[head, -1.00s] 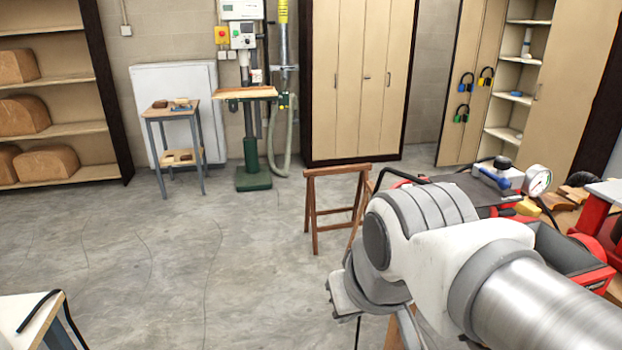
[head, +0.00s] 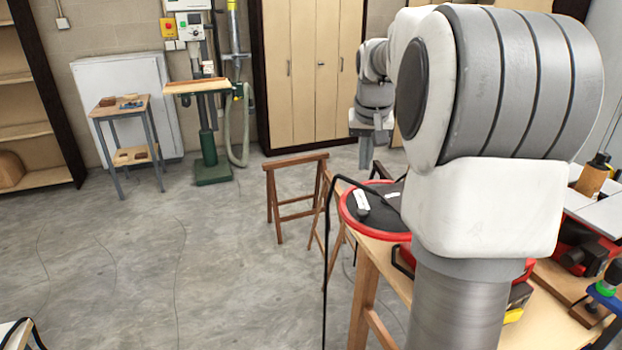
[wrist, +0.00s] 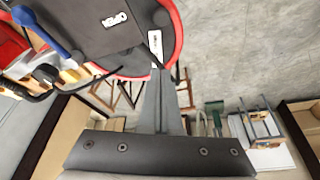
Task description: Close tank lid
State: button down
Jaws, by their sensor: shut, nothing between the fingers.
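A round red-rimmed piece with a black top and a white label (head: 362,203), which looks like the tank, sits at the left end of the workbench in the head view. Part of it is hidden by my arm. In the wrist view a black panel with the word OPEN (wrist: 90,22) lies near the curved red rim (wrist: 177,40). I cannot tell how far the lid is open. My gripper (head: 366,160) is shut and empty, apart from and beyond the red rim in the head view. Its fingers (wrist: 158,80) point toward the rim in the wrist view.
The wooden workbench (head: 364,300) carries red tools and a blue-handled part (wrist: 45,32). A thin black hose (head: 325,270) hangs at its left end. A wooden trestle (head: 290,200) stands beyond.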

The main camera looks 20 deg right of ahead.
send_over(360, 206)
notch_tip(360, 206, down, 10)
jog(key=shift+w+d+r+p, duration=0.1)
jog(key=shift+w+r+p, duration=0.1)
jog(key=shift+p, duration=0.25)
jog(key=shift+s+a, duration=0.3)
jog(key=shift+s, duration=0.25)
jog(key=shift+s+a, duration=0.25)
jog(key=shift+s, duration=0.3)
jog(key=shift+s+a+f, duration=0.2)
jog(key=shift+s+a, duration=0.15)
jog(key=shift+s, duration=0.3)
jog(key=shift+s, duration=0.1)
